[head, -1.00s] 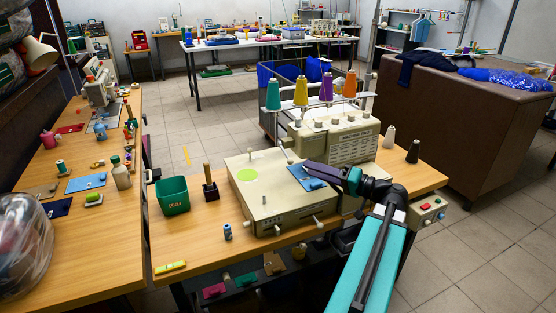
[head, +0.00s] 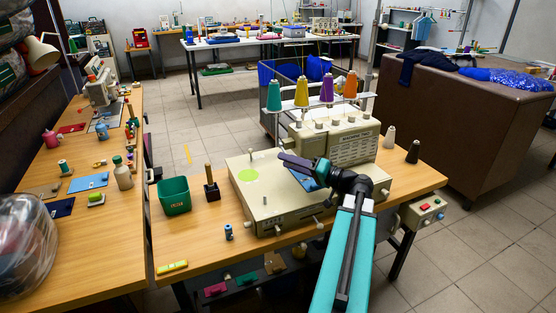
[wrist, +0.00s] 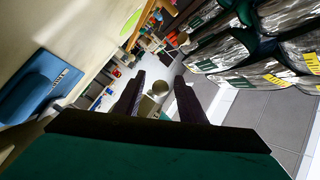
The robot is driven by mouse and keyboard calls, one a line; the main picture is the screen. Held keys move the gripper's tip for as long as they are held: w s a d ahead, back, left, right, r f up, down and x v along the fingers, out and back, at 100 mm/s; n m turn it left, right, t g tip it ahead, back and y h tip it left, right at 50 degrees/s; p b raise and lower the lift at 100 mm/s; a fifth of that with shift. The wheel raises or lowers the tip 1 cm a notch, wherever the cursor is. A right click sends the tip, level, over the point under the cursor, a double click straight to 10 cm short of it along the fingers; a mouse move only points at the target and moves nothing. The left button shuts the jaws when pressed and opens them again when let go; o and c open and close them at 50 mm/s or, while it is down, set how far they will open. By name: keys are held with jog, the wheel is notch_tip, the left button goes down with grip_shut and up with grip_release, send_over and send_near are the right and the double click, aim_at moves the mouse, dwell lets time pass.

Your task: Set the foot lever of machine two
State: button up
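A cream machine (head: 285,208) with several thread cones on top stands on the near wooden table. Another cream sewing machine (head: 101,85) stands on the left table. My gripper (head: 284,158) is over the near machine's top, partly covering a blue piece (head: 306,183). In the wrist view, a blue block (wrist: 35,88) lies at left. The dark fingers (wrist: 158,98) are apart, with a blurred round olive thing between them in view.
A green bin (head: 174,196) and a wooden-handled tool (head: 211,184) stand left of the near machine. A control box (head: 424,212) hangs at the table's right end. A big brown box (head: 465,125) stands behind right.

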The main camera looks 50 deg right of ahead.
jog(key=shift+x, duration=1.85)
jog(key=shift+c, duration=0.5)
